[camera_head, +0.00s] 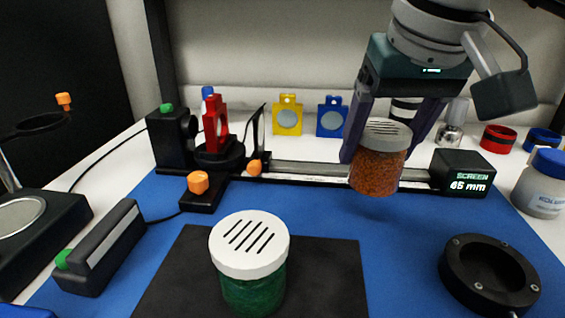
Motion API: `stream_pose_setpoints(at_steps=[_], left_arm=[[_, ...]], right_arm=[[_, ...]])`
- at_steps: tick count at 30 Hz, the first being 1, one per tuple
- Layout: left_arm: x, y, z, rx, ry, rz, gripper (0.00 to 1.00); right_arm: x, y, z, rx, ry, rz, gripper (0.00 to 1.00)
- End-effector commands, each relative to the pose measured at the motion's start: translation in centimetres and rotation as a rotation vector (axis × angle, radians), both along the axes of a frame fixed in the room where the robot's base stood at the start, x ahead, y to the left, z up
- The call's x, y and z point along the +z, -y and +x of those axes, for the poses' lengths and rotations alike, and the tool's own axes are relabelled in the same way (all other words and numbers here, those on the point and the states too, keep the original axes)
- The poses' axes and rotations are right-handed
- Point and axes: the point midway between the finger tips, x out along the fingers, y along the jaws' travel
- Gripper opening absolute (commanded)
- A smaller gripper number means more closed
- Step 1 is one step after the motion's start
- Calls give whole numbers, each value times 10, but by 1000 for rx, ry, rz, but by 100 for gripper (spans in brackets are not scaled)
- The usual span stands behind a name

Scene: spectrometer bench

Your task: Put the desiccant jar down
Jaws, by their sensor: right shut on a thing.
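My right gripper (384,142) comes down from the upper right. It is shut on a desiccant jar (378,170) with orange-brown grains and a pale slotted lid, one finger on each side. The jar is upright and seems to hang above the blue mat, in front of part of the rail. A second jar (250,266) with green contents and a white slotted lid stands upright on the dark pad (325,270) at the front middle. Its bottom is partly cut off by the picture edge. My left gripper is not in view.
The optical rail (312,173) with a red holder (215,124) and a screen readout box (463,172) runs behind. A black round holder (487,272) stands at front right. Blue mat (405,235) is bare between pad and holder.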

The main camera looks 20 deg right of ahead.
Motion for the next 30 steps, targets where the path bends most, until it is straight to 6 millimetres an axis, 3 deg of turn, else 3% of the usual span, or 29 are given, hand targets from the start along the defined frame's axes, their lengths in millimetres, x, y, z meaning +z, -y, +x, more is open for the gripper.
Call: stream_pose_setpoints(at_steps=[10,22,23,30], left_arm=[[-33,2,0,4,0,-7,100],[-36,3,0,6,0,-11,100],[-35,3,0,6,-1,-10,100],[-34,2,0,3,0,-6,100]], right_arm=[[-46,-9,0,12,0,1,13],[-49,-9,0,13,2,0,13],[-49,-9,0,13,1,0,76],[-47,-10,0,13,0,0,100]])
